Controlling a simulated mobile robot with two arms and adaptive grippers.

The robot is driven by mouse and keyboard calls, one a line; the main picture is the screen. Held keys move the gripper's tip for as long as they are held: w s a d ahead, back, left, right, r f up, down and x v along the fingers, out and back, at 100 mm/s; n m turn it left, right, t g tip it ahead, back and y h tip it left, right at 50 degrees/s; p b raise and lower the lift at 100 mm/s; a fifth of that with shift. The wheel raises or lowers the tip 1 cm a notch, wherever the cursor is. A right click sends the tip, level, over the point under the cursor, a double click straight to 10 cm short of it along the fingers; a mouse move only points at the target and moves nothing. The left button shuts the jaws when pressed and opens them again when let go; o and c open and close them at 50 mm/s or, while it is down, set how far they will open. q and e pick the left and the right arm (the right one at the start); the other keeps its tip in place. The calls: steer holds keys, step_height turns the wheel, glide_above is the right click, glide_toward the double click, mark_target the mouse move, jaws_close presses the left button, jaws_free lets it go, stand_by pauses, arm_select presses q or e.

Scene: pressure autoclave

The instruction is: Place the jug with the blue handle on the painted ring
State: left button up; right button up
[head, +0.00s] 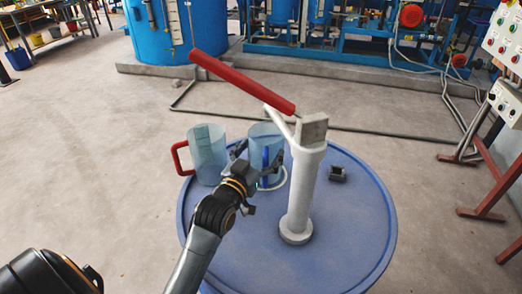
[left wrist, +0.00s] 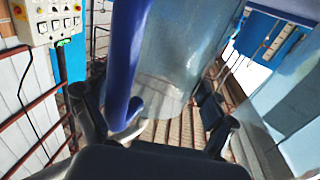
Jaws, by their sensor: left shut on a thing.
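The jug with the blue handle (head: 258,137) is a clear bluish jug near the far side of the round blue table (head: 345,235). My left gripper (head: 251,160) is shut on it, and the gripper hides part of its lower side. In the left wrist view, its blue handle (left wrist: 123,60) and clear wall (left wrist: 185,55) fill the space ahead of the left gripper (left wrist: 150,112). The painted ring (head: 282,181) shows as a white arc at the jug's foot. I cannot tell whether the jug's base touches the table. My right gripper is out of view.
A jug with a red handle (head: 207,155) stands close to the left. A white post (head: 301,195) with a long red lever (head: 242,83) rises right of the held jug. A small dark block (head: 338,174) lies further right. The table's front right is clear.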

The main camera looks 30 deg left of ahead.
arm_select(q)
steer(key=shift+f, duration=0.15)
steer(key=o, duration=1)
steer(key=shift+o, duration=0.3)
steer(key=s+b, duration=0.1)
steer(key=s, duration=1.1)
steer(key=shift+d+r, duration=0.2)
steer(key=shift+d, duration=0.25)
